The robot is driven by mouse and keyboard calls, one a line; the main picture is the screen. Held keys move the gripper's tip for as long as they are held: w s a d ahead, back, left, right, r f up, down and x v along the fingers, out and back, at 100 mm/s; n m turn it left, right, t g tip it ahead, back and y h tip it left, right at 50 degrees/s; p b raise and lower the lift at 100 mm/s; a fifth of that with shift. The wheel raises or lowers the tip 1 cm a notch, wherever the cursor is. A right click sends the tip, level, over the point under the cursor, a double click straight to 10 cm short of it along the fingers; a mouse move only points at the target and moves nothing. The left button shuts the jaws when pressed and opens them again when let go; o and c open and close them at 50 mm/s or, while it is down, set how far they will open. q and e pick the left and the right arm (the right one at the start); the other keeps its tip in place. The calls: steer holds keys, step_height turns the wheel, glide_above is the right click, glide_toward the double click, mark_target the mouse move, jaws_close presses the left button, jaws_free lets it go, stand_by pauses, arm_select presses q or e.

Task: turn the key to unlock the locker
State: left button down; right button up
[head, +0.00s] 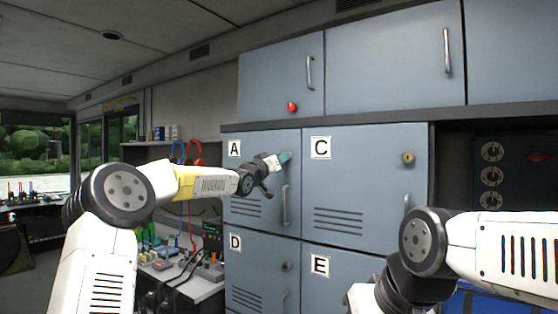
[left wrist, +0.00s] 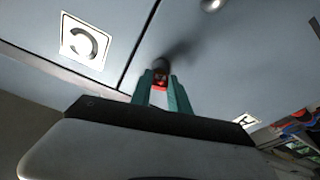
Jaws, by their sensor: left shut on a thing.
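Locker A (head: 265,215) is a closed blue-grey door with a white letter label and a vertical handle. My left gripper (head: 284,158) reaches its upper right corner, at the lock. In the left wrist view, the teal fingers (left wrist: 163,95) are shut on a small red key (left wrist: 160,82). The key lies between the fingertips, right in front of a dark round lock (left wrist: 161,66). The fingers hide much of the key, so I cannot tell how far it sits in the lock. My right gripper is outside the head view.
Locker C (head: 365,190) with a brass lock (head: 408,158) is to the right. Lockers D (head: 255,265) and E (head: 340,275) are below. A red knob (head: 292,107) sits above locker A. A cluttered bench (head: 190,285) stands lower left.

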arm_select(q)
steer(key=m+h, duration=0.1)
steer(key=m, duration=0.3)
steer(key=shift+w+a+m+g, duration=0.1)
steer(key=shift+m+g, duration=0.2)
steer(key=shift+g, duration=0.1)
steer(key=shift+m+h, duration=0.3)
steer(key=shift+m, duration=0.1)
steer(key=c, duration=1.2)
jaws_free()
steer(key=shift+o, duration=0.2)
steer(key=shift+s+a, duration=0.85)
steer(key=shift+s, duration=0.3)
steer(key=s+a, duration=0.4)
steer(key=s, duration=0.1)
steer(key=shift+s, duration=0.3)
